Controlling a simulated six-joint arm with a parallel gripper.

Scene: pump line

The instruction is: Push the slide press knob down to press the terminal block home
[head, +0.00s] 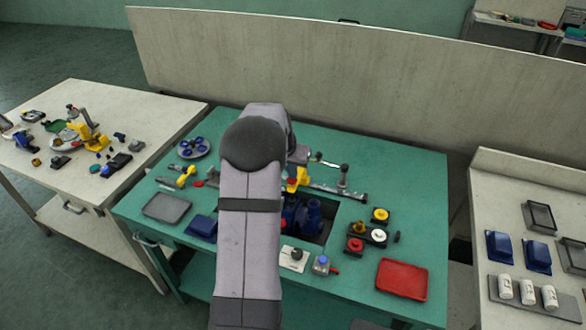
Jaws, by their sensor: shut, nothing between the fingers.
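In the head view my grey arm reaches up over the green bench and covers its middle. My gripper is hidden behind the arm's far end, so its fingers do not show. A dark round knob (344,168) tops a short grey post, which stands on a dark rail (350,194) right of the arm. I take it for the slide press knob. A thin bright lever (328,162) lies left of it. A yellow part (296,181) shows beside the arm. A blue pump body (309,217) sits in the bench's dark opening, partly covered. I cannot make out the terminal block.
On the green bench (411,165), yellow, white and red round parts (379,236) stand right of the opening. A red tray (402,279) lies at front right, a grey tray (166,208) at left. The bench's back right is clear. A pale panel (300,75) stands behind.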

